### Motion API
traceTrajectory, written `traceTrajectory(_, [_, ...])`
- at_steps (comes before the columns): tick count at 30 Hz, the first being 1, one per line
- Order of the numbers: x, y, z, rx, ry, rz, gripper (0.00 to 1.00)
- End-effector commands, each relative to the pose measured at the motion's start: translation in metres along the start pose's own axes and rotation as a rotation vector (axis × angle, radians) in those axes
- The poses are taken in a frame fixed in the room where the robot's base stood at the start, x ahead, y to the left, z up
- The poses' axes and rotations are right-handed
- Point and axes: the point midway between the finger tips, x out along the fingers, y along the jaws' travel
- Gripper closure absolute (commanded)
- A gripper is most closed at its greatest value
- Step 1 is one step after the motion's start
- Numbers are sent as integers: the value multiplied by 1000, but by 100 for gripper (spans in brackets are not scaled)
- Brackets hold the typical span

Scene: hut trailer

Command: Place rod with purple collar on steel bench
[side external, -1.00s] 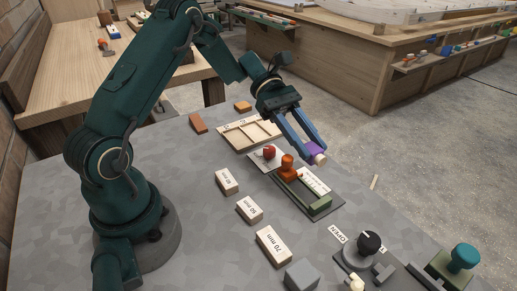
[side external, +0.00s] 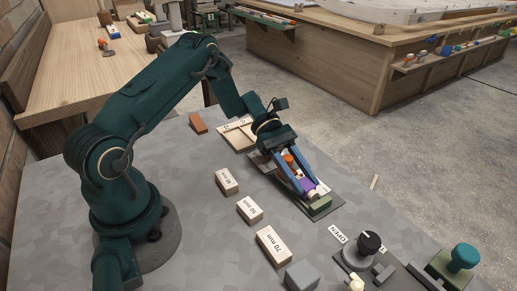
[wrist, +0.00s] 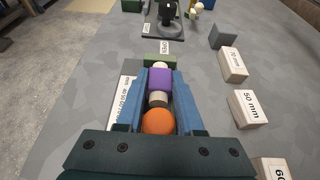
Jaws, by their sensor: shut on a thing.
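The rod with the purple collar (side external: 306,185) is between my gripper's blue fingers, with pale ends on both sides of the collar. My gripper (side external: 307,184) is shut on it, low over a measuring fixture (side external: 332,205). In the wrist view the purple collar (wrist: 159,80) sits between the fingertips (wrist: 160,82), lined up between the fixture's orange knob (wrist: 158,121) and green end block (wrist: 159,60). I cannot tell whether the rod touches the fixture. The grey bench top (side external: 180,220) lies around the fixture.
Blocks marked 50 mm (side external: 250,211) and 70 mm (side external: 273,246), and another labelled block (side external: 227,181), stand left of the fixture. A grey block (side external: 302,275), a black-knobbed device (side external: 370,243) and a teal-knobbed one (side external: 464,257) are nearer. A wooden tray (side external: 237,137) lies behind.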

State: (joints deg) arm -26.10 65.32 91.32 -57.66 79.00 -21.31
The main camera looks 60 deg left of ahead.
Motion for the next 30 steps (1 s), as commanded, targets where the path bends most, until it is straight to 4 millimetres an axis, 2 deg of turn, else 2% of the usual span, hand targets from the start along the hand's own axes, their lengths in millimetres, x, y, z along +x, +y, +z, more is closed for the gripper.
traceTrajectory(14, [3, 0, -6, 0, 0, 0, 100])
traceTrajectory(15, [2, 0, -6, 0, 0, 0, 49])
traceTrajectory(16, [2, 0, -6, 0, 0, 0, 37])
traceTrajectory(17, [2, 0, -6, 0, 0, 0, 34])
traceTrajectory(26, [2, 0, -5, 1, 0, 0, 34])
traceTrajectory(30, [-11, 1, -5, 2, 0, 4, 34])
